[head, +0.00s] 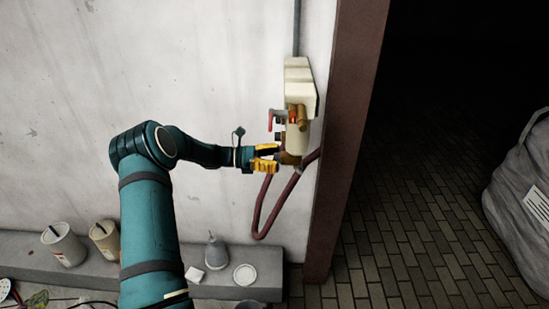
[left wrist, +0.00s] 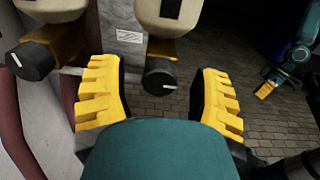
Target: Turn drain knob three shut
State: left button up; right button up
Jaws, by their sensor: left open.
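My left gripper (head: 267,158) is open beside the lower part of the wall-mounted pipe assembly (head: 299,98) in the head view. In the left wrist view its yellow fingers (left wrist: 160,97) are spread wide. A black round knob (left wrist: 160,77) with a white mark shows between and just beyond the fingertips, apart from them. A second black knob (left wrist: 31,61) on a brass fitting is to the left, outside the fingers. I cannot tell which knob is number three. Part of my right gripper (left wrist: 265,90) shows small at the right of the left wrist view.
A red-brown hose (head: 262,218) loops below the assembly. A red-handled lever (head: 272,117) sits above my gripper. A brown post (head: 342,140) stands just right. A grey sack (head: 522,205) is at far right.

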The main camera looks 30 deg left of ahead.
pick_arm(q)
grip_shut()
